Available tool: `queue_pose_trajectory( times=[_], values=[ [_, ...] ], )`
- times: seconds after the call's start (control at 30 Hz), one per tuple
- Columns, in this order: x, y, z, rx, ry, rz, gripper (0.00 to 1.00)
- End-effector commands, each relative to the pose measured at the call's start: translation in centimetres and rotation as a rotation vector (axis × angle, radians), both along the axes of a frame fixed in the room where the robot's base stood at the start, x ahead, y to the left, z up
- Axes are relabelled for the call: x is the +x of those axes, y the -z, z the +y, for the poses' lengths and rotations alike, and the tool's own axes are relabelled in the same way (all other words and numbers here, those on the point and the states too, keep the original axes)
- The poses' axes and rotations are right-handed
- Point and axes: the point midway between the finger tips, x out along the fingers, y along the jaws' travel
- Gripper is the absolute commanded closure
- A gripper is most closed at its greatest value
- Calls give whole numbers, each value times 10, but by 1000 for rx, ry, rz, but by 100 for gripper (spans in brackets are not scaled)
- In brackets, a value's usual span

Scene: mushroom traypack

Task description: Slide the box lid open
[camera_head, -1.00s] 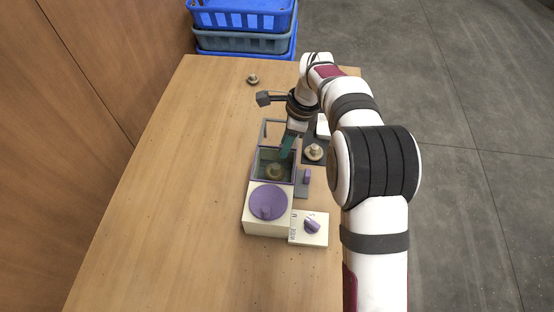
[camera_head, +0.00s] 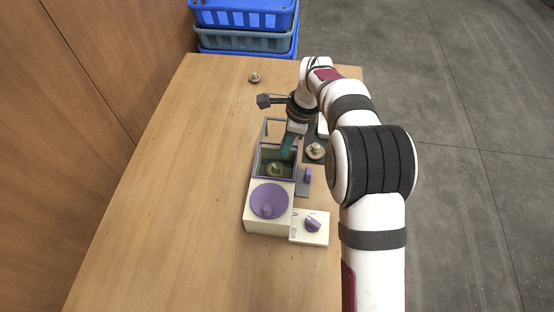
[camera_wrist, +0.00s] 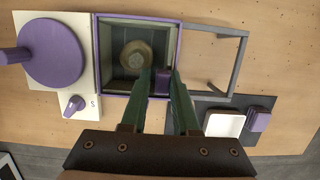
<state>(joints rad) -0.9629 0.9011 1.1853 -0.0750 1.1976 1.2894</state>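The box (camera_head: 289,163) stands on the table with a purple-framed square window; it also shows in the wrist view (camera_wrist: 180,40). A pale mushroom (camera_wrist: 136,55) shows inside it. A small purple block (camera_wrist: 162,82), seemingly the lid's handle, is at the window's edge. My gripper (camera_wrist: 161,72) reaches down at the window's far right corner in the head view. Its two green fingers lie on either side of the purple block, very close to it. I cannot tell whether they touch it. The lid pane itself is hard to make out.
An empty grey open frame (camera_wrist: 244,62) extends beyond the window. A purple dial (camera_head: 268,201) and a small knob panel (camera_head: 310,236) are at the near end. A white tray (camera_wrist: 224,124) and a mushroom (camera_head: 314,151) sit beside the box. The left table area is clear.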

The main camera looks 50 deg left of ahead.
Motion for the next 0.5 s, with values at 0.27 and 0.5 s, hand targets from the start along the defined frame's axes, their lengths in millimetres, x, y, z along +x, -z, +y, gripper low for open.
queue_pose_trajectory(
  times=[0.27, 0.5],
  values=[
    [0, -17, -6, -13, -3, 11, 42],
    [4, -38, -9, -10, -2, 8, 42]
  ],
)
